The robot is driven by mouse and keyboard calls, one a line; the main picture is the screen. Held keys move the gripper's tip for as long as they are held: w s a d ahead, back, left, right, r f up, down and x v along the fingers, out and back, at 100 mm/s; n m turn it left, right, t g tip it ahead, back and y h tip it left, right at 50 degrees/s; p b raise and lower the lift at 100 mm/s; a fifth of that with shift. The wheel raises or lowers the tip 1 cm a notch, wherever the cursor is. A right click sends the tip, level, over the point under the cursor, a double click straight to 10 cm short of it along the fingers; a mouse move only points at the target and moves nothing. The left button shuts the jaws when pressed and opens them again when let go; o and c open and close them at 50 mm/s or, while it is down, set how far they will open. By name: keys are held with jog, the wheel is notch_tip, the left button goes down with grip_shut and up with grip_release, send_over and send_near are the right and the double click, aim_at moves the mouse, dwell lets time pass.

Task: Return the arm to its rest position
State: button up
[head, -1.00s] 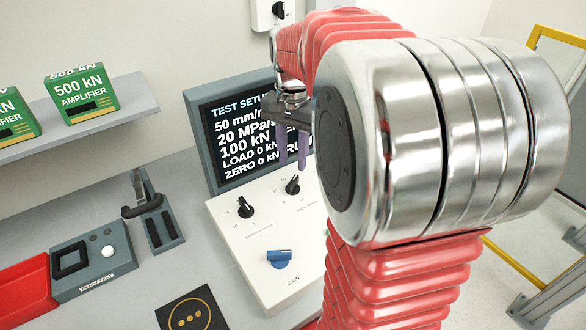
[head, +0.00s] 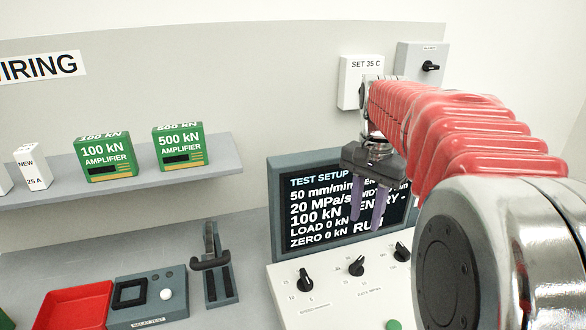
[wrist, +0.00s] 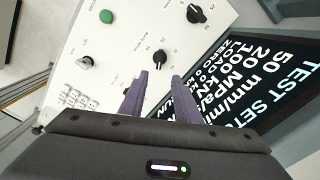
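My gripper (head: 368,205) hangs with its purple fingers pointing down in front of the test setup screen (head: 330,232). The two fingers are apart with nothing between them, and they also show in the wrist view (wrist: 154,90). My red-sleeved arm reaches in from the right side of the head view. The fingers are above the white control panel (head: 335,300) with its black knobs. In the wrist view the panel (wrist: 130,50) lies beyond the fingers, with the screen (wrist: 250,80) to the right.
A shelf (head: 220,165) holds a 100 kN amplifier (head: 103,158) and a 500 kN amplifier (head: 179,147). A red tray (head: 75,308), a relay test box (head: 148,298) and a black-handled lever (head: 212,262) are at the lower left. A SET 35 C box (head: 362,80) is on the wall behind my arm.

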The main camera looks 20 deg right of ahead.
jog(key=s+a+f+n+t, duration=0.2)
jog(key=s+a+n, duration=0.4)
jog(key=a, duration=0.4)
jog(key=s+a+f+n+t, duration=0.3)
jog(key=s+a+n, duration=0.3)
jog(key=a, duration=0.3)
jog(key=shift+a+f+n+t, duration=0.3)
jog(key=shift+a+f, duration=0.05)
jog(key=shift+s, duration=0.15)
dwell(1.2)
